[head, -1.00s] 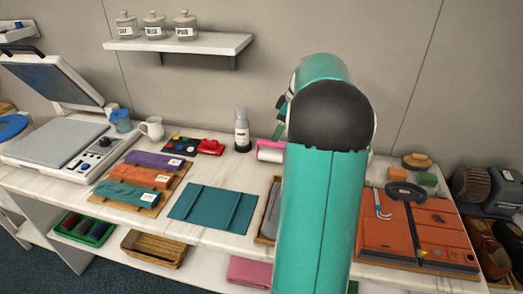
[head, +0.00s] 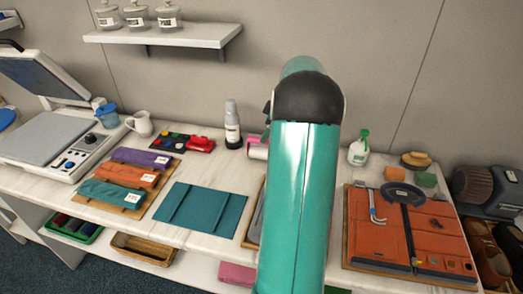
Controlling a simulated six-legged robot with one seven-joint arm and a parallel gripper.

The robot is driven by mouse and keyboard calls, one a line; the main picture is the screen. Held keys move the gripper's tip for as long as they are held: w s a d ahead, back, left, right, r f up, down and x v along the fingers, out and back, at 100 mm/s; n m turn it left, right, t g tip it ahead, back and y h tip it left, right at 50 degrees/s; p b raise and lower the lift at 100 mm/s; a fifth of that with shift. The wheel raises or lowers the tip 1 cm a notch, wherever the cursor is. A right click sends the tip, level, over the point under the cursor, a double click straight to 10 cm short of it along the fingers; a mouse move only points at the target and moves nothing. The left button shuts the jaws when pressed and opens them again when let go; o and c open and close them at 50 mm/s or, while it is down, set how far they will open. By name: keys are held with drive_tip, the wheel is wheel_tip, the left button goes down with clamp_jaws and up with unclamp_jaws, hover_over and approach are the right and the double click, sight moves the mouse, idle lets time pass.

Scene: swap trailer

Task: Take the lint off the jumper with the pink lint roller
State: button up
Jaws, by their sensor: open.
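The pink lint roller (head: 257,150) lies at the back of the counter, left of my arm, which hides part of it. A flat teal folded cloth (head: 200,210), which looks like the jumper, lies at the middle front of the counter. I cannot make out lint on it. My teal arm with its black joint rises in front of the camera. My gripper is hidden behind it; only a small dark part shows at the arm's left edge, near the roller.
Folded cloths on a board (head: 125,202), a red stapler-like item (head: 201,145) and a grey bottle (head: 233,125) stand left. A spray bottle (head: 358,148) and an orange panelled board (head: 390,235) are right. A wall shelf (head: 165,35) hangs above. My arm partly hides a tray with something grey.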

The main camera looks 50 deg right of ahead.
sight(261, 148)
drive_tip(key=shift+x, duration=3.85)
drive_tip(key=shift+d+f, duration=0.1)
drive_tip(key=shift+f, duration=0.2)
drive_tip(key=shift+c, duration=0.3)
drive_tip(key=c, duration=1.1)
